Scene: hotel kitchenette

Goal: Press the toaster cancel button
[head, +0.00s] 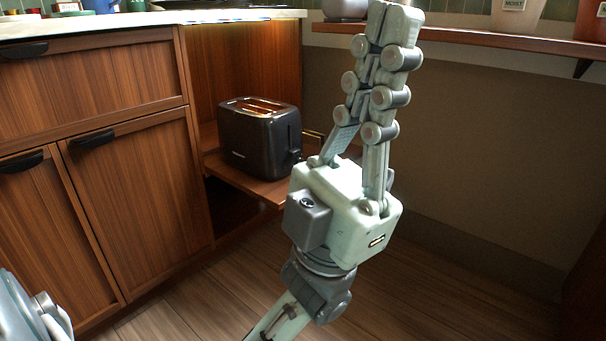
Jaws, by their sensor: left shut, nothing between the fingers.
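A black toaster (250,140) stands on a pull-out wooden shelf (230,174) in an open cabinet bay, left of centre. Its top slots show an orange tint. A small dark knob or control shows low on its right end; I cannot make out the cancel button. My left gripper (393,18) is in front and to the right of the toaster. Its fingers point up, are together and hold nothing. Its body overlaps the shelf's right part in the picture and is apart from the toaster's visible surfaces. My right gripper is out of view.
Wooden cabinets (140,190) with dark handles stand at left under a pale countertop (120,24). A wall shelf (470,38) with pots runs along the upper right, close behind the fingertips in the picture. The wood floor (440,290) at lower right is clear.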

